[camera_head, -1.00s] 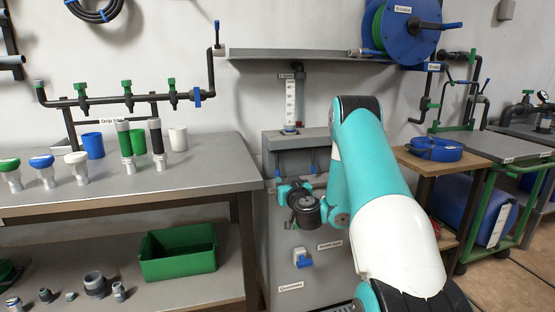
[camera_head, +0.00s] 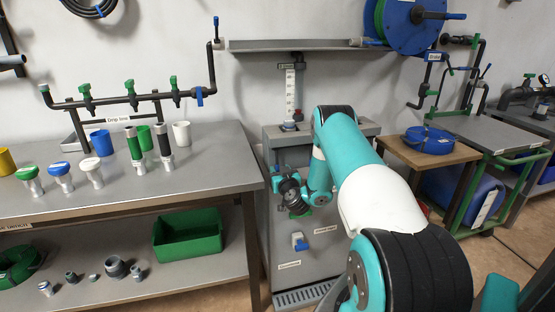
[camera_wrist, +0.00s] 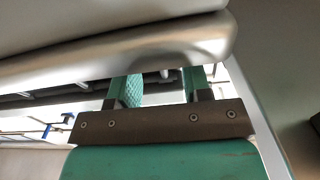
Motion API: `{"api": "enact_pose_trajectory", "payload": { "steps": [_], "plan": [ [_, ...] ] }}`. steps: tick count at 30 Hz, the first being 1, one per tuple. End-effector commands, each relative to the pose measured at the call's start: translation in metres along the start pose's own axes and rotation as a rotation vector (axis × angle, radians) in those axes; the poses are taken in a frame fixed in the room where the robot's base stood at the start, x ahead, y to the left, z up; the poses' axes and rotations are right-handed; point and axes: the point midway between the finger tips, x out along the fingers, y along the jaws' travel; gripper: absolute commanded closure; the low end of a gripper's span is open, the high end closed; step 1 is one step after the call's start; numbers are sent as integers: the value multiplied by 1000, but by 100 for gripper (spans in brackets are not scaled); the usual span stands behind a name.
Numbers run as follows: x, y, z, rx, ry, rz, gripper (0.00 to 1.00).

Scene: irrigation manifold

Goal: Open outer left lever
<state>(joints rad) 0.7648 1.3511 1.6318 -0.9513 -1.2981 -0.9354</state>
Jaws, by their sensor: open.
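A blue lever (camera_head: 277,168) shows at the upper left front of the grey cabinet, partly hidden by my arm. I cannot tell whether it is the outer left one; other levers there are covered. My gripper (camera_head: 277,183) is at the cabinet's front, just below this lever, small and partly hidden by my wrist. In the wrist view my gripper (camera_wrist: 164,76) is open, its two green-padded fingers apart. A smooth grey rounded surface (camera_wrist: 150,50) crosses close above the fingers and hides their tips. No lever is clearly visible between them.
The grey cabinet (camera_head: 340,255) stands in the middle, with a blue fitting (camera_head: 300,243) low on its front. A workbench (camera_head: 215,165) with valves and cups is close on the left. A wooden stand (camera_head: 450,155) with a blue coil stands on the right. A shelf (camera_head: 300,45) runs above.

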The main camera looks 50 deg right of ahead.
Motion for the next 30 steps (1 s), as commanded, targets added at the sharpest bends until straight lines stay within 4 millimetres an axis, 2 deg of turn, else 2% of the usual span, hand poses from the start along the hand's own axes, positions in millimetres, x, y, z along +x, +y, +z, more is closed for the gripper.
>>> {"api": "enact_pose_trajectory", "payload": {
  "steps": [5,13,26,27,30],
  "plan": [
    [15,2,-6,-1,5,5,55],
    [36,1,-2,-1,2,1,55],
    [43,3,-2,2,2,6,55],
    [43,3,-2,2,2,6,58],
    [43,3,-2,2,2,6,81]
  ]
}}
